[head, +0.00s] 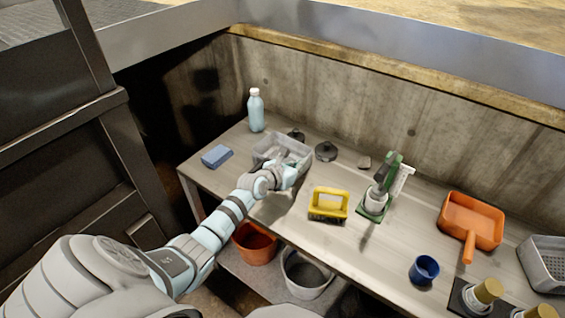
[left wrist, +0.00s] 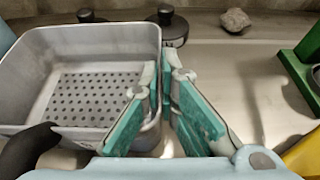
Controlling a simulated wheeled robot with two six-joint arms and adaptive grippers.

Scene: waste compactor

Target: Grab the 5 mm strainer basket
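A grey rectangular strainer basket (head: 268,153) with a perforated bottom stands on the bench towards the back left. It fills the left of the left wrist view (left wrist: 95,38). I cannot read its hole size. My left gripper (head: 290,170) is at the basket's right wall. In the left wrist view its teal-padded fingers (left wrist: 160,75) straddle that wall, one inside and one outside, and appear closed on it. A second grey basket (head: 545,262) with holes stands at the right edge. My right gripper is not in view.
Near the basket are a bottle (head: 256,110), a blue sponge (head: 217,156), dark round lids (head: 326,151) and a stone (head: 364,161). A yellow brush (head: 329,204), green tool (head: 375,205), orange dustpan (head: 471,222) and blue cup (head: 424,269) stand rightward. Buckets (head: 306,274) sit below.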

